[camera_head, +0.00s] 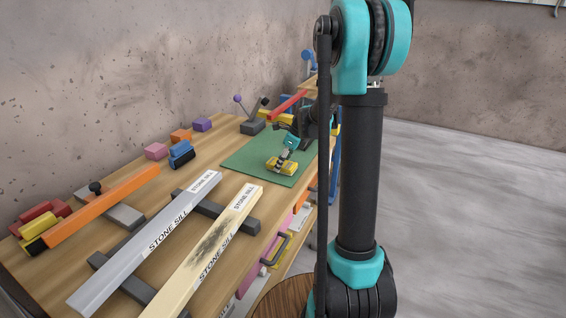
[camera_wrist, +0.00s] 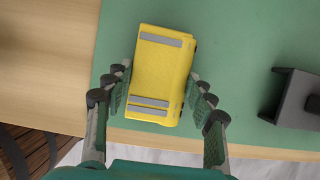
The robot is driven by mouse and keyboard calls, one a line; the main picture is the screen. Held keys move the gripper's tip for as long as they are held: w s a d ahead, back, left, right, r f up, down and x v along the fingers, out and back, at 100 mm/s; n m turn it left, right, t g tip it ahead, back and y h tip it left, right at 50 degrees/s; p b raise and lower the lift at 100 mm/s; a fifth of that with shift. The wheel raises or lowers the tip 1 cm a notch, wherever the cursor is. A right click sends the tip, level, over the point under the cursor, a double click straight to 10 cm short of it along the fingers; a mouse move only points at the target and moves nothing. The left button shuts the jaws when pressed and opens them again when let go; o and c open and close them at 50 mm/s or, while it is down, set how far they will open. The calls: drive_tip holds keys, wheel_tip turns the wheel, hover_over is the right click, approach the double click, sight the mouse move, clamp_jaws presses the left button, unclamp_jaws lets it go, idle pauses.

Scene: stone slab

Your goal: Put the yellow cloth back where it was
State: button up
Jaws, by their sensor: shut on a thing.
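The yellow cloth (camera_head: 282,167) is a folded pad with grey stripes. It is at the green mat (camera_head: 240,160), near the mat's front part; I cannot tell whether it rests on the mat or hangs just above it. My gripper (camera_head: 286,156) comes down on it from above. In the wrist view the yellow cloth (camera_wrist: 162,75) sits between the two fingers of my gripper (camera_wrist: 158,88), which are shut on its sides. The green mat (camera_wrist: 240,50) spreads behind it.
Two stone sills, grey (camera_head: 150,240) and cream (camera_head: 210,245), lie across dark bars left of the mat. A blue brush (camera_head: 181,154), pink block (camera_head: 156,151) and orange block (camera_head: 181,135) stand along the back. A dark grey block (camera_wrist: 296,98) is right of the cloth.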

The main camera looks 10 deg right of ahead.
drive_tip(key=o, duration=1.1)
drive_tip(key=shift+f, duration=0.1)
drive_tip(key=v, duration=1.2)
drive_tip(key=s+f+n+h, duration=0.1)
drive_tip(key=s+f+n, duration=0.3)
drive_tip(key=s+n, duration=0.4)
drive_tip(key=s+f+n+t+h, duration=0.1)
drive_tip(key=s+f+n, duration=0.4)
drive_tip(key=s+n, duration=0.3)
drive_tip(key=s+f+n+h, duration=0.1)
drive_tip(key=s+f+n, duration=0.4)
drive_tip(key=s+n, duration=0.4)
drive_tip(key=shift+s+a+f+h, duration=0.15)
drive_tip(key=shift+s+h, duration=0.25)
drive_tip(key=shift+s, duration=0.8)
